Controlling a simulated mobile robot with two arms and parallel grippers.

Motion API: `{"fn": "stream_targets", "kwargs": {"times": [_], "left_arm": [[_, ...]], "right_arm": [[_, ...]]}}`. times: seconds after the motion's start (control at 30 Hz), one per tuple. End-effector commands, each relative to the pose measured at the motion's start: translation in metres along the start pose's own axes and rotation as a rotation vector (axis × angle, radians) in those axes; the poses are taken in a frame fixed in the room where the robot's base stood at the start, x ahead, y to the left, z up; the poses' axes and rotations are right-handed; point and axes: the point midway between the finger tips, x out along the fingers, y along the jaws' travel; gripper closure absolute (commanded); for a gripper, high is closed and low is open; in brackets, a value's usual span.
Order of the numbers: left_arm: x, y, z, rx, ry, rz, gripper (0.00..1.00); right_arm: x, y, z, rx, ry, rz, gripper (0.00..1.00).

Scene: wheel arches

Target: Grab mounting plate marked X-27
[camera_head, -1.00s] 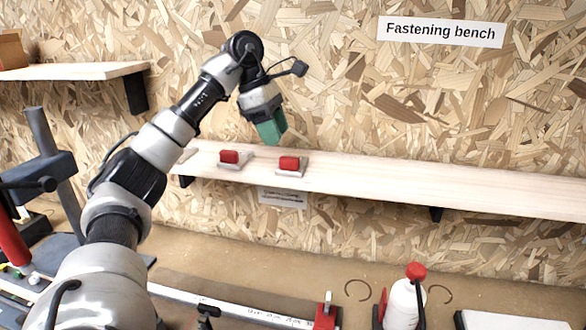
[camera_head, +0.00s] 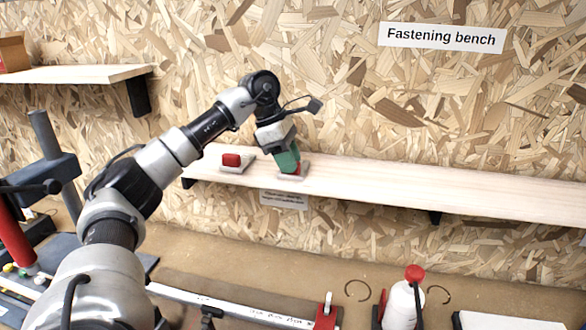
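Two small mounting plates with red blocks on top sit on the long wooden shelf (camera_head: 420,197). The left plate (camera_head: 233,162) stands clear of my gripper. My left gripper (camera_head: 291,168), with green fingers, is down at the right plate (camera_head: 297,176) and partly covers its red block. I cannot tell whether the fingers are closed on it. No X-27 marking is readable on either plate. A small label (camera_head: 284,199) below the shelf edge is too small to read. My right gripper is not in view.
A second shelf (camera_head: 75,73) with a cardboard box (camera_head: 14,52) is at the upper left. A "Fastening bench" sign (camera_head: 441,37) is on the wall. Below are a white bottle with a red cap (camera_head: 405,300) and a red clamp (camera_head: 326,312). The shelf's right part is clear.

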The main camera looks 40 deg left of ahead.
Motion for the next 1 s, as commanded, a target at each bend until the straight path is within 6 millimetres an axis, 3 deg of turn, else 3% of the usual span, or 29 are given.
{"fn": "stream_targets", "kwargs": {"times": [0.03, 0.17, 0.53, 0.73, 0.83, 1.0], "left_arm": [[0.0, 0.0, 0.0, 0.0, 0.0, 0.0, 0.8], [0.0, 0.0, 0.0, 0.0, 0.0, 0.0, 0.99], [-0.003, 0.0, 0.001, 0.001, -0.001, 0.001, 1.0], [-0.02, 0.001, 0.009, 0.002, -0.004, 0.004, 1.0], [-0.038, 0.001, 0.017, 0.003, -0.007, 0.005, 1.0], [-0.043, -0.013, 0.059, 0.009, -0.004, 0.002, 1.0]], "right_arm": [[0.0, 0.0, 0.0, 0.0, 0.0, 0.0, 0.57], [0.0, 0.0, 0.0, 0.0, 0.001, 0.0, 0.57], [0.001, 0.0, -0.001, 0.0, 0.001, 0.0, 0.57], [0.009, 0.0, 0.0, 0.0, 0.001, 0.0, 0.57], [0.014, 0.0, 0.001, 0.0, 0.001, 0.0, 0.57], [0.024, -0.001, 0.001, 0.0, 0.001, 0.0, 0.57]]}}
